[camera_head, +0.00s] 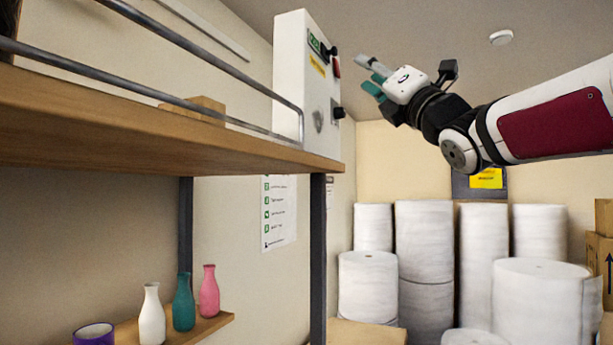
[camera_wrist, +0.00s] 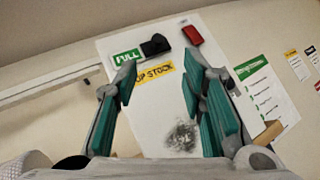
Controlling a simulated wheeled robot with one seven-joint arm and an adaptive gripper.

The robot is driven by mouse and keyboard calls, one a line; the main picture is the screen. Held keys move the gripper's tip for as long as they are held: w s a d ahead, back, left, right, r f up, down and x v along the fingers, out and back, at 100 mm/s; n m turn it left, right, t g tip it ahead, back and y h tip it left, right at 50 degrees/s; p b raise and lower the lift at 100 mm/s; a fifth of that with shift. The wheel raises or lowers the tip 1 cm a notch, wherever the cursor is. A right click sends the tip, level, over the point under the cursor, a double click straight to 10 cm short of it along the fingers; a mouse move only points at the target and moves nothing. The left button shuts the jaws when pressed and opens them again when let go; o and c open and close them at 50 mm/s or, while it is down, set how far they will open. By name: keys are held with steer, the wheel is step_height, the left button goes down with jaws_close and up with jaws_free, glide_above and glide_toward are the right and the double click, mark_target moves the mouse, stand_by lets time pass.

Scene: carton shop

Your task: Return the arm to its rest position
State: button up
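My gripper (camera_head: 368,76) is raised at the upper middle of the head view, at the end of my arm reaching in from the right. It is in front of a white wall box (camera_head: 291,80). In the wrist view my gripper (camera_wrist: 162,78) shows its teal finger pads spread apart with nothing between them. Beyond the fingers is the face of the white box (camera_wrist: 155,105), with a green "FULL" label (camera_wrist: 127,57), a yellow label (camera_wrist: 154,74), a black switch (camera_wrist: 155,45) and a red part (camera_wrist: 193,33). I cannot tell if the fingers touch the box.
A wooden shelf (camera_head: 150,142) with a metal rail runs along the left, close to the box. Below it stand white (camera_head: 152,315), teal (camera_head: 184,305) and pink (camera_head: 209,292) bottles. Several white rolls (camera_head: 425,250) stand at the back, with cartons (camera_head: 602,245) at right.

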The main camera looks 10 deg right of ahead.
steer(key=s+d+f+m+g+h, duration=0.15)
steer(key=f+m+g+h, duration=0.25)
steer(key=f+m, duration=0.7)
steer(key=s+d+f+m+g+h, duration=0.1)
steer(key=s+f+m+g+h, duration=0.3)
steer(key=f+m, duration=0.8)
steer(key=s+a+f+m+g, duration=0.3)
steer(key=s+f, duration=0.6)
steer(key=f, duration=0.4)
steer(key=s+a+f+m+g, duration=0.4)
steer(key=s+f+m+g, duration=0.2)
steer(key=f, duration=0.8)
steer(key=s+g, duration=0.2)
steer(key=s, duration=0.2)
steer(key=shift+s+a+m, duration=0.15)
steer(key=shift+s+m, duration=0.05)
steer(key=shift+m, duration=0.1)
